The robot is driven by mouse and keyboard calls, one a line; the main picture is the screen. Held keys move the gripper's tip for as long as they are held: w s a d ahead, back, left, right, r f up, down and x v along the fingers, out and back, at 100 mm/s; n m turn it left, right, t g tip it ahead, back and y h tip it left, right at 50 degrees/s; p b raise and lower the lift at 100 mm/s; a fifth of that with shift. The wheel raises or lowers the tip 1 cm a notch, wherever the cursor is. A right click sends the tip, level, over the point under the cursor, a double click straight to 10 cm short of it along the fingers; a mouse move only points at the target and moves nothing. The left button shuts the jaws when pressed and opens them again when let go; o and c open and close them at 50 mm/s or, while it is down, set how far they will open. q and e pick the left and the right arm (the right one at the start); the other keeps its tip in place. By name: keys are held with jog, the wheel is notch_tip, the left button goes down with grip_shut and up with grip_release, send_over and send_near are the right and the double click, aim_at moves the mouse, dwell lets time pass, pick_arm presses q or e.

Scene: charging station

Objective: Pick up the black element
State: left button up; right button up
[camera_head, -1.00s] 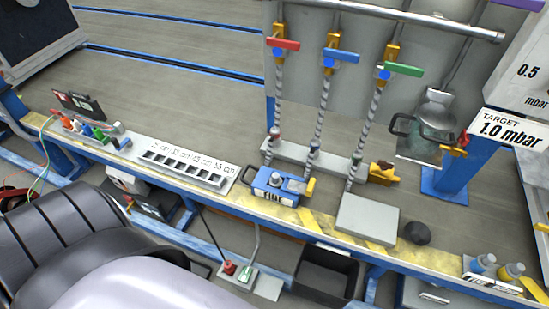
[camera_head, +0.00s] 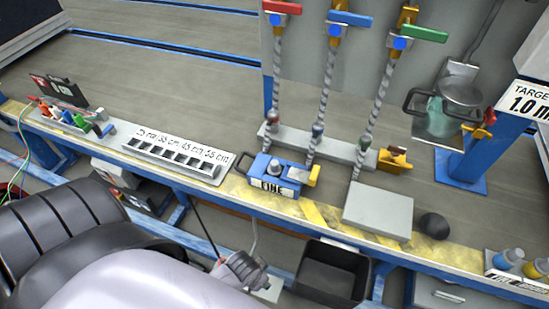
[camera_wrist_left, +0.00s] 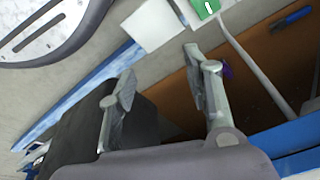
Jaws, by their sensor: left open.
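A small round black element (camera_head: 433,226) sits on the workbench, just right of a flat grey block (camera_head: 378,210). My left gripper (camera_head: 245,270) is low in the head view, in front of the bench edge and well left of the black element. In the left wrist view it (camera_wrist_left: 165,90) is open, with nothing between its fingers. The black element cannot be made out in the wrist view. My right gripper is not in view.
A black open bin (camera_head: 328,285) stands below the bench edge. A blue box (camera_head: 274,182), a slotted grey rack (camera_head: 175,155) and two bottles (camera_head: 508,258) are on the bench. Hoses with coloured valve handles (camera_head: 348,18) rise behind.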

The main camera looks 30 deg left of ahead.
pick_arm(q)
jog(key=w+r+n+t+b, duration=0.1)
jog(key=w+r+t+b, duration=0.45)
jog(key=w+r, duration=0.95)
jog(key=w+r+t+b, duration=0.2)
jog(key=w+r+t, duration=0.75)
jog(key=r, duration=0.95)
jog(key=w+d+r+m+t+h, duration=0.3)
jog(key=d+r+m+h, duration=0.3)
jog(key=d+r+h, duration=0.5)
jog(key=s+d+r+m+g+h, duration=0.2)
jog(key=d+r+m+g+h, duration=0.2)
jog(key=m+g+h, duration=0.3)
jog(key=m+g+y, duration=0.1)
jog(key=g+y, duration=1.2)
jog(key=y, duration=0.5)
send_over(274, 162)
notch_tip(274, 162, down, 13)
notch_tip(274, 162, down, 11)
jog(key=shift+f+b, duration=0.2)
jog(key=shift+b, duration=0.85)
notch_tip(274, 162, down, 5)
jog(key=shift+d+b, duration=0.1)
jog(key=shift+b, duration=0.55)
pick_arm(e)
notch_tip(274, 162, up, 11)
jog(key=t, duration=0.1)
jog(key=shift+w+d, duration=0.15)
